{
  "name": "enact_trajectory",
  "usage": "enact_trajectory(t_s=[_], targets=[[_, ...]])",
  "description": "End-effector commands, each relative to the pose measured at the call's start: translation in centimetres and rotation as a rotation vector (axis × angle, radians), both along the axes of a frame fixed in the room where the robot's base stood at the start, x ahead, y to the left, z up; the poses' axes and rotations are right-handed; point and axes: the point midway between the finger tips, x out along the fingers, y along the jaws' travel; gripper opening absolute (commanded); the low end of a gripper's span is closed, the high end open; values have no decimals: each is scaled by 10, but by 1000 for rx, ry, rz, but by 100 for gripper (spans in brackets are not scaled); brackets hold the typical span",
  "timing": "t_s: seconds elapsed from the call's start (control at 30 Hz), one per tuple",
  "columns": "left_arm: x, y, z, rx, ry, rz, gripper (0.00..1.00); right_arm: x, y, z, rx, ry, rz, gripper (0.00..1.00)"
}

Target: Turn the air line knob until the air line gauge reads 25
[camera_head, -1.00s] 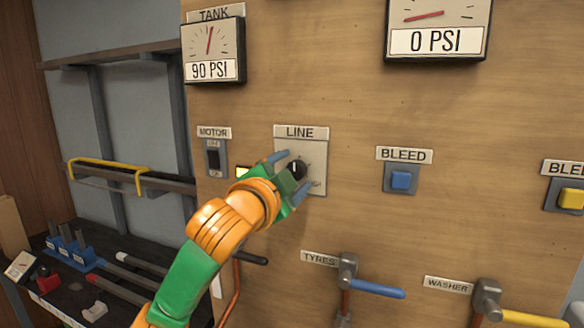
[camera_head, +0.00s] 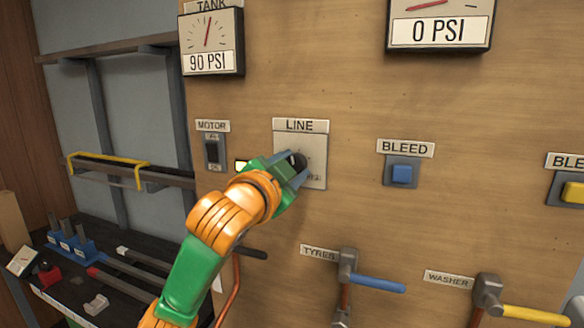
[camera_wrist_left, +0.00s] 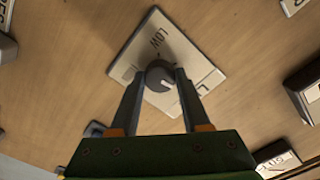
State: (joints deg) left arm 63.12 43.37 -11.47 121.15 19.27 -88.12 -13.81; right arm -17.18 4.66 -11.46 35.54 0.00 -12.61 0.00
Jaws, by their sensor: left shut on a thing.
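The air line knob is a dark round knob (camera_head: 298,161) on a pale plate (camera_head: 314,177) under a LINE label. It also shows in the left wrist view (camera_wrist_left: 160,76), with a light pointer mark on its face. My left gripper (camera_head: 297,168) is shut on the knob, one finger on each side of it, as the left wrist view (camera_wrist_left: 162,82) shows. A gauge (camera_head: 440,20) at the top right reads 0 PSI; its upper part is cut off. The TANK gauge (camera_head: 211,45) reads 90 PSI. My right gripper is not in view.
The MOTOR switch (camera_head: 212,152) is left of the LINE plate. A blue BLEED button (camera_head: 402,175) and a yellow button (camera_head: 573,192) are to the right. The TYRES valve's blue handle (camera_head: 377,284) and the WASHER valve's yellow handle (camera_head: 535,315) stick out below. Bare board lies between them.

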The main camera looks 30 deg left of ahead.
Motion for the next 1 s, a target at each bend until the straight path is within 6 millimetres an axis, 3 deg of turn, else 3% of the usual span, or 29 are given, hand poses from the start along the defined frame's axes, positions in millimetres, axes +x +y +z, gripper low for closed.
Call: enact_trajectory(t_s=[0.6, 1.0], targets=[[0, 0, -1, -562, -130, 0, 0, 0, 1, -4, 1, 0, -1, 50], [0, 1, 0, -836, -198, 2, 0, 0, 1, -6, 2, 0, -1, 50]])
